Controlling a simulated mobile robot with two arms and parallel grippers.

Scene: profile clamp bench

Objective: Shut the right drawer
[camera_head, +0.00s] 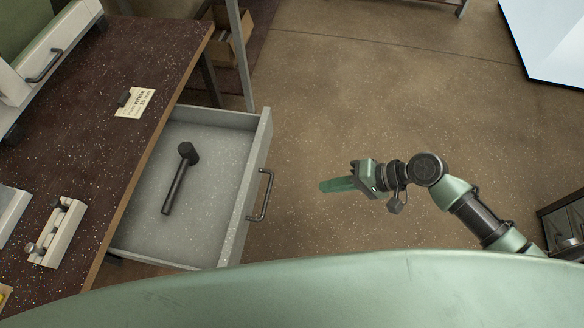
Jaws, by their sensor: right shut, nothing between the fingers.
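The right drawer (238,214) is pulled out from under the dark speckled bench (107,120). It is light grey, with a dark bar handle (263,196) on its front. A black mallet (180,178) lies inside it. My right gripper (325,186) is shut and empty, with its green fingers pointing left towards the drawer front. It is to the right of the handle, with a clear gap between them. My left gripper is not in view.
A label card (134,102) and a pale clamp block (57,232) lie on the bench. A wooden crate (229,38) stands on the floor behind the bench leg. Open floor (370,110) lies right of the drawer. A dark-framed unit (562,220) stands at the right edge.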

